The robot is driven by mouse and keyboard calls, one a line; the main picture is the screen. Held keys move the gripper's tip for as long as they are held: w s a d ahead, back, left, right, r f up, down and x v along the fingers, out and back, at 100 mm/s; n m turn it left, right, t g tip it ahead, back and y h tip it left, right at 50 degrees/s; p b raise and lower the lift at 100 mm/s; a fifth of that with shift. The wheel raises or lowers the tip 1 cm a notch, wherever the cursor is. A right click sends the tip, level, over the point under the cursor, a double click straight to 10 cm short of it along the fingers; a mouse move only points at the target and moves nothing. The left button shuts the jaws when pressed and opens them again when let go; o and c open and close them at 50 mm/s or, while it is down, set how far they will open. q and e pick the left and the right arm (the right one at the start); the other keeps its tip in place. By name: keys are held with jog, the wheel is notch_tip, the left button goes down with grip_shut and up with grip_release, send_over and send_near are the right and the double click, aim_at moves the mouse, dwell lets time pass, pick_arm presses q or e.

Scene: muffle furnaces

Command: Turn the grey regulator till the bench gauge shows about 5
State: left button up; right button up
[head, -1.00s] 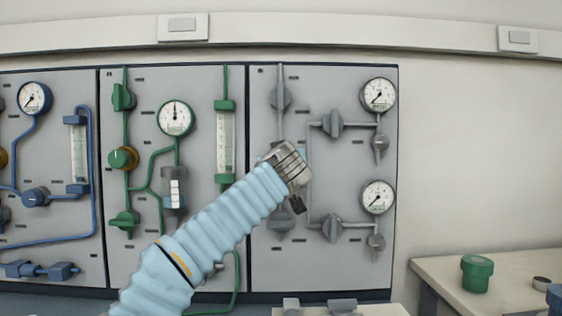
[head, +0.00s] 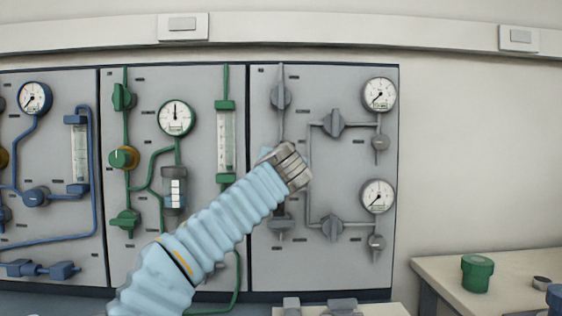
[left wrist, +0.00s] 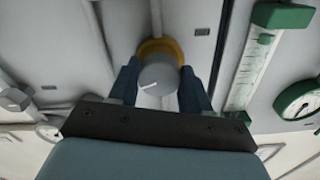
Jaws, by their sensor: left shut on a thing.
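The grey regulator (left wrist: 158,78) is a round knob with a white pointer line and a yellow-orange ring behind it, in the left wrist view. My left gripper (left wrist: 158,88) is shut on it, one dark finger on each side. In the head view my left gripper (head: 290,167) is in front of the right-hand panel and hides the regulator and its own fingertips. That panel has an upper gauge (head: 379,95) and a lower gauge (head: 377,196). Both needles point to the lower left, near the low end; exact values are too small to read. My right gripper is out of view.
Grey valve handles (head: 333,124) and pipes surround my left gripper. The green panel with its gauge (head: 175,118) and flow tube (head: 226,140) is to the left. A side bench (head: 440,268) with a green container (head: 476,273) stands at the right.

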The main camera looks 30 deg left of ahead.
pick_arm(q)
jog(key=o, duration=1.1)
jog(key=shift+c, duration=0.2)
jog(key=b+v, duration=0.3)
jog(key=v, duration=1.1)
jog(key=shift+b, duration=0.4)
jog(key=shift+a, duration=0.1)
